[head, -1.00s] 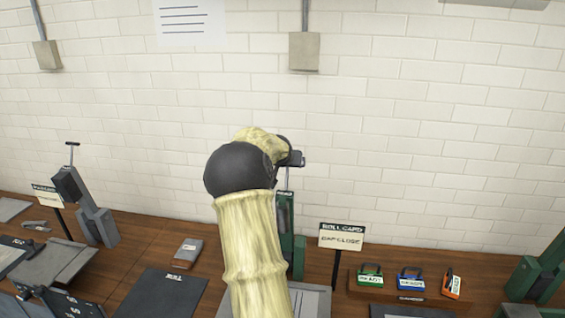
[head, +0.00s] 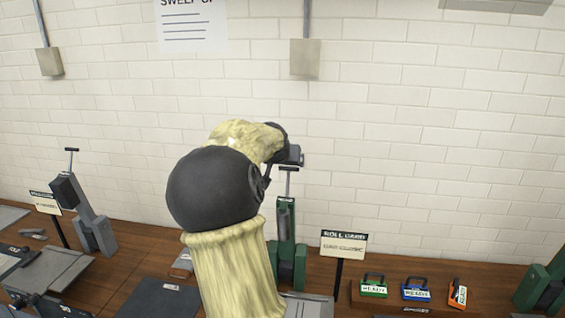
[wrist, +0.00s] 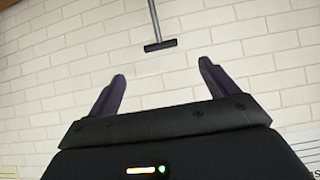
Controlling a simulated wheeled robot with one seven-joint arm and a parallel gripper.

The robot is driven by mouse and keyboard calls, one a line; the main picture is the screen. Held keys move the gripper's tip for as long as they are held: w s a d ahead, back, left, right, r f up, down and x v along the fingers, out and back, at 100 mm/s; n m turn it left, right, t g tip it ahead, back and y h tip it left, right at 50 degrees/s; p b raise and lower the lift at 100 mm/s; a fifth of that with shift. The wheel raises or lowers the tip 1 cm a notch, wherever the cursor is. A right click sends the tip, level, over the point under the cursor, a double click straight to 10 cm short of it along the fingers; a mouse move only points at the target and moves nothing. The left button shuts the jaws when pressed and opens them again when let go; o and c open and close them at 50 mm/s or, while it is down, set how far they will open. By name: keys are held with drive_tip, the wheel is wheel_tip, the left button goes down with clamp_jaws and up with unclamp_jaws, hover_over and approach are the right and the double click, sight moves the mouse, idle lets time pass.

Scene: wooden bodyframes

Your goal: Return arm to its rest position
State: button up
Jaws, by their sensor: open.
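My arm rises from the bottom middle of the head view, with a cream sleeve and a dark round joint. My gripper (wrist: 161,80) is open and empty in the wrist view, its two dark fingers spread apart in front of the white brick wall. In the head view, the dark wrist end (head: 290,152) is up above the bench, near the top of a green lever press (head: 286,235).
The wooden bench (head: 120,270) runs along the wall. A grey lever press (head: 85,215) stands at left. A sign on a post (head: 344,243) stands right of the green press, near green (head: 373,287), blue (head: 416,290) and orange (head: 457,294) tags.

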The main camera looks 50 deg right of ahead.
drive_tip(key=shift+w, duration=0.1)
drive_tip(key=a+f+n+y, duration=0.2)
drive_tip(key=a+f, duration=0.3)
drive_tip(key=a, duration=0.3)
drive_tip(key=s+a+f+n+y, duration=0.1)
drive_tip(key=a+f+y, duration=0.1)
drive_tip(key=a+f, duration=0.5)
drive_tip(key=a+f+n+y, duration=0.2)
drive_tip(key=a+f, duration=0.1)
drive_tip(key=a, duration=0.7)
drive_tip(key=s+a+f+n+g+y, duration=0.1)
drive_tip(key=s+a+f+n, duration=0.1)
drive_tip(key=s+a, duration=0.2)
drive_tip(key=s+a+f+n+g+y+b, duration=0.1)
drive_tip(key=s+a+f+n, duration=0.1)
drive_tip(key=s+a, duration=0.3)
drive_tip(key=s+a+f+n+g, duration=0.1)
drive_tip(key=s+a+f, duration=0.3)
drive_tip(key=a, duration=0.5)
drive_tip(key=shift+s+a+n+y, duration=0.15)
drive_tip(key=shift+s+n+y, duration=0.2)
drive_tip(key=shift+n, duration=0.35)
drive_tip(key=shift+s, duration=0.1)
